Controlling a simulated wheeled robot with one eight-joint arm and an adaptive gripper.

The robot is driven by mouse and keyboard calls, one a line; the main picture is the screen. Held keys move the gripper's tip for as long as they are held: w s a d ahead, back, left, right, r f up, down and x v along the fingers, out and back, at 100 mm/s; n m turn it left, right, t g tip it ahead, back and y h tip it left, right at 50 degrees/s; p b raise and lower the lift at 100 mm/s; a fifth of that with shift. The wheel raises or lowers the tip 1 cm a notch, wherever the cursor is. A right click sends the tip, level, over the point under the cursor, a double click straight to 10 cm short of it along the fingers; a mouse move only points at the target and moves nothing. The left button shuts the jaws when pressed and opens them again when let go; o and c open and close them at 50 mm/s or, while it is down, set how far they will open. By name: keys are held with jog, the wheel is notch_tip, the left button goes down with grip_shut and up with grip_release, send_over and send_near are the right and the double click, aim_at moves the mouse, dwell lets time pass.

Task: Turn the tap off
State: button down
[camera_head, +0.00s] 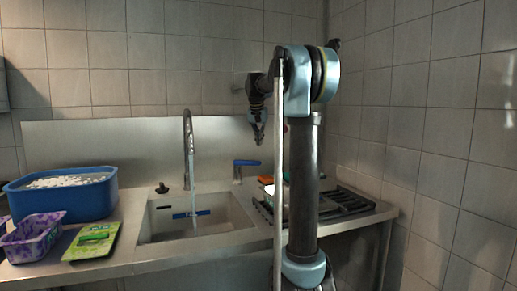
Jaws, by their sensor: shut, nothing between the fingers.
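The tap's curved metal spout (187,130) rises behind the sink (228,226). A stream of water (194,180) runs from it into the basin. A blue lever handle (247,162) sits on a short post to the right of the spout and points right. My gripper (259,141) hangs pointing down, in the picture just above the lever's right end. It is shut and empty. It looks apart from the lever, but I cannot tell the depth between them.
A blue tub (66,203) of white pieces, a purple basket (33,238) and a green packet (92,242) stand on the left counter. A small dark knob (162,188) is behind the sink. A black rack (342,202) lies on the right, partly behind my arm. A blue-marked item (191,213) is in the sink.

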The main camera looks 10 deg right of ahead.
aim_at(247, 163)
notch_tip(247, 163, down, 8)
jog(key=s, duration=0.1)
jog(key=shift+a, duration=0.2)
dwell(0.5)
